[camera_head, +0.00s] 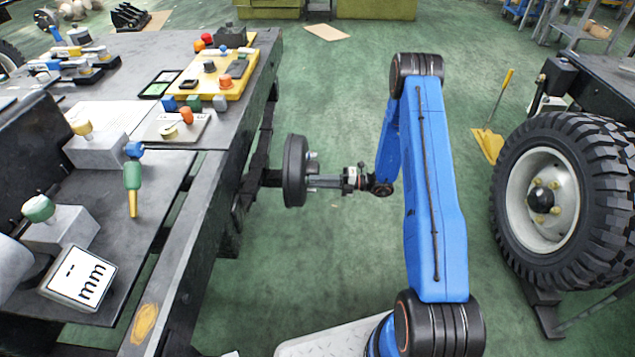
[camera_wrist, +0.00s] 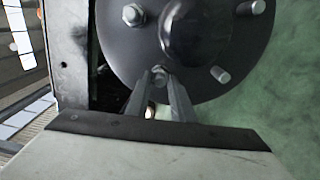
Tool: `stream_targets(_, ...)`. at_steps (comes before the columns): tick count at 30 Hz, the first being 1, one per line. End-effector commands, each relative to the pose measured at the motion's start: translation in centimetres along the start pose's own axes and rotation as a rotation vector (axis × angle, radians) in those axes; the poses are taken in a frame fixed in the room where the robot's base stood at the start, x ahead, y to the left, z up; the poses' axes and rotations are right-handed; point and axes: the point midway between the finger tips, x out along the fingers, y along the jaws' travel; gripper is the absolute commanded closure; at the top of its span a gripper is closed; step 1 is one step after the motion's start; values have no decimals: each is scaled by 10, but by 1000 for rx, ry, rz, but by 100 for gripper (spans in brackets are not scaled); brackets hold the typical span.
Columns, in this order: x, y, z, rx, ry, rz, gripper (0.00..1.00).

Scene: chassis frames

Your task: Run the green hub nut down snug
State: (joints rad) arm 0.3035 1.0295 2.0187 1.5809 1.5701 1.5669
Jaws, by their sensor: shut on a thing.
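The dark round hub (camera_head: 295,170) stands at the end of the axle beside the bench, and its face fills the top of the wrist view (camera_wrist: 115,50). My gripper (camera_head: 312,182) reaches in from the right at the hub face. In the wrist view its two fingers (camera_wrist: 160,80) are shut on a small hub nut (camera_wrist: 158,77) at the lower stud position. The fingers hide most of this nut, and no green shows on it. Whether it touches the hub face is unclear. A metal hex nut (camera_wrist: 133,14) sits at the upper left of the hub.
Bare studs show at the right (camera_wrist: 250,7) and lower right (camera_wrist: 220,74) around the domed hub centre. The bench (camera_head: 150,190) with tools and a gauge (camera_head: 78,278) lies left. A large tyred wheel (camera_head: 565,200) stands right. Green floor is clear between.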

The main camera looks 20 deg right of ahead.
Motion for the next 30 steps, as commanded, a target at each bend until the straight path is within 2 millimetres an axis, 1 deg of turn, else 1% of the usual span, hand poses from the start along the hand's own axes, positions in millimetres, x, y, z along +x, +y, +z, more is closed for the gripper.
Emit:
stream_targets(9, -2, 0, 1, 87, -4, -1, 100)
stream_targets(23, -2, 0, 1, 98, -4, -2, 100)
stream_targets(24, -2, 0, 1, 98, -4, -2, 71)
stream_targets(30, -1, 0, 1, 97, -2, -1, 71)
